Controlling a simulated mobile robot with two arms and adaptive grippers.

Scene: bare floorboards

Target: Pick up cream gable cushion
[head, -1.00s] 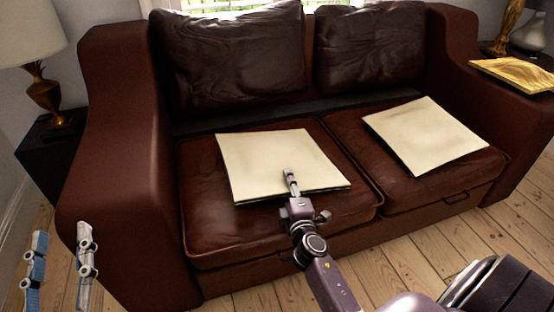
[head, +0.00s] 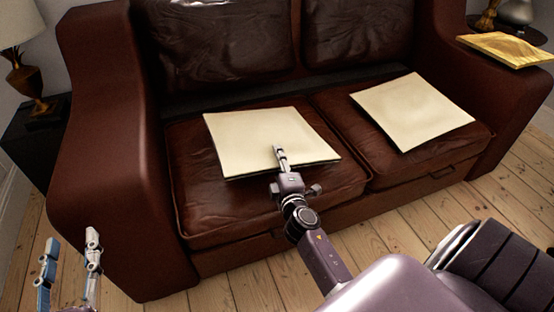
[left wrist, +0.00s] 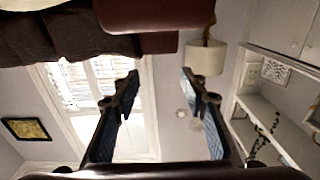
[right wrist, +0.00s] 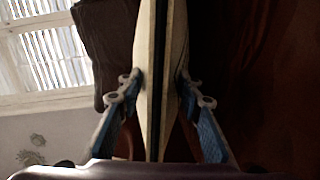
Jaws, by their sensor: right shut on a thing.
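A flat, square cream cushion (head: 250,135) lies on the left seat of the brown leather sofa. My right gripper (head: 280,155) is at its front edge, one finger showing on top. In the right wrist view the right gripper (right wrist: 160,90) is shut on this cushion (right wrist: 172,40), its edge pinched between the two fingers. A second, similar cream cushion (head: 412,108) lies on the right seat, untouched. I cannot tell from looks which one is called gable. My left gripper (head: 70,248) is at the lower left, away from both; the left wrist view shows it (left wrist: 160,85) open and empty.
The sofa (head: 105,150) has dark back cushions (head: 215,45) and a thick left arm near my left gripper. A lamp (head: 30,85) stands at the left. Bare floorboards (head: 380,240) lie in front.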

